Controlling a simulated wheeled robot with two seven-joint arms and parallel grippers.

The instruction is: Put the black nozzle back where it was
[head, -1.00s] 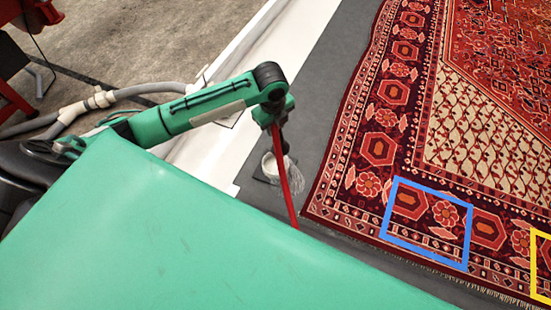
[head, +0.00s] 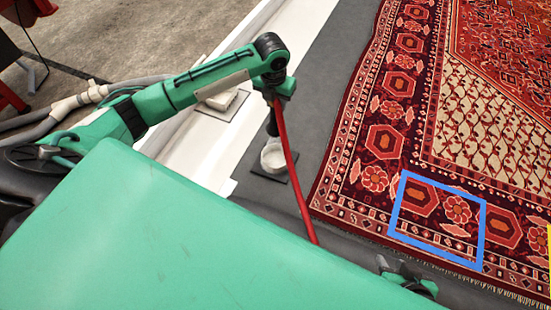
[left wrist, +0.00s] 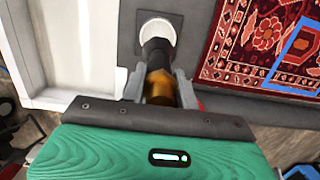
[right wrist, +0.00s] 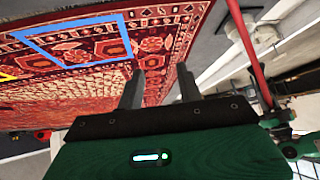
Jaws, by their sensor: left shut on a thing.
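The black nozzle (head: 272,124) hangs under my left gripper (head: 276,94), over a white cup (head: 273,156) on a dark square plate. In the left wrist view the left fingers (left wrist: 160,90) are shut on the nozzle's brass-coloured part (left wrist: 160,87). Its black end (left wrist: 155,52) points at and overlaps the mouth of the white cup (left wrist: 158,30). I cannot tell whether the end is inside the cup or just above it. My right gripper (right wrist: 160,88) is open and empty; it shows partly in the head view (head: 405,274) beyond my green body.
A red hose or rod (head: 291,170) slopes down from the left gripper towards the rug's near corner. The patterned rug (head: 385,140), with a blue square outline (head: 402,205), lies right of the cup.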

